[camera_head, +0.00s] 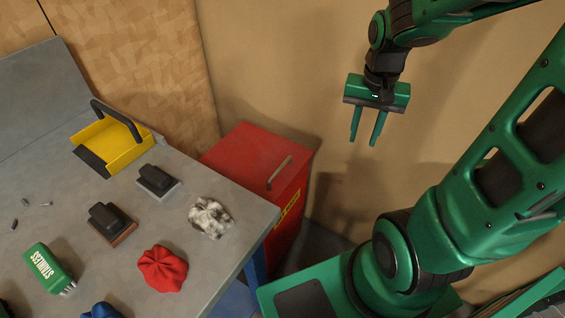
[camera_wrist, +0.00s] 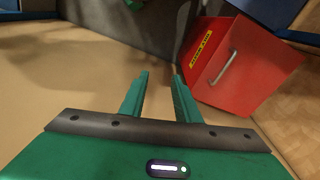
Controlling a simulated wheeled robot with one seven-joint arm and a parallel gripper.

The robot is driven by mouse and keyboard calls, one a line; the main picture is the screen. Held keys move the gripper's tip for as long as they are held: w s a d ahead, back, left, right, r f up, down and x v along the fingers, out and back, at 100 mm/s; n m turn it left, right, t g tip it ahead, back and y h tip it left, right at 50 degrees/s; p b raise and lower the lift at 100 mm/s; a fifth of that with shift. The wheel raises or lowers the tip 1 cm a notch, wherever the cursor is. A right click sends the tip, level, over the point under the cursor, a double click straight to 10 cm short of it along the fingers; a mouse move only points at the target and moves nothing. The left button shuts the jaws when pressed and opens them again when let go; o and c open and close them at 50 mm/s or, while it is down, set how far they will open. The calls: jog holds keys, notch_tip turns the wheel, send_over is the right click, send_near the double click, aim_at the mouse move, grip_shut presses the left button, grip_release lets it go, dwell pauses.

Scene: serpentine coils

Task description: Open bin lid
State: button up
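The red bin (camera_head: 252,156) stands on the floor just right of the workbench, its flat lid closed.
A tan wall (camera_head: 270,60) stands behind.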

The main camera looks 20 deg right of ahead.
jog(key=w+a+f+m, duration=0.1)
jog(key=w+a+f, duration=0.5)
jog(key=w, duration=0.4)
jog(key=m+t+y, duration=0.1)
jog(key=m+y, duration=0.1)
send_near(281, 166)
jog(key=f, duration=0.5)
jog(key=w+a+f, duration=0.1)
jog(key=f, duration=0.1)
jog(key=shift+f, duration=0.3)
grip_shut()
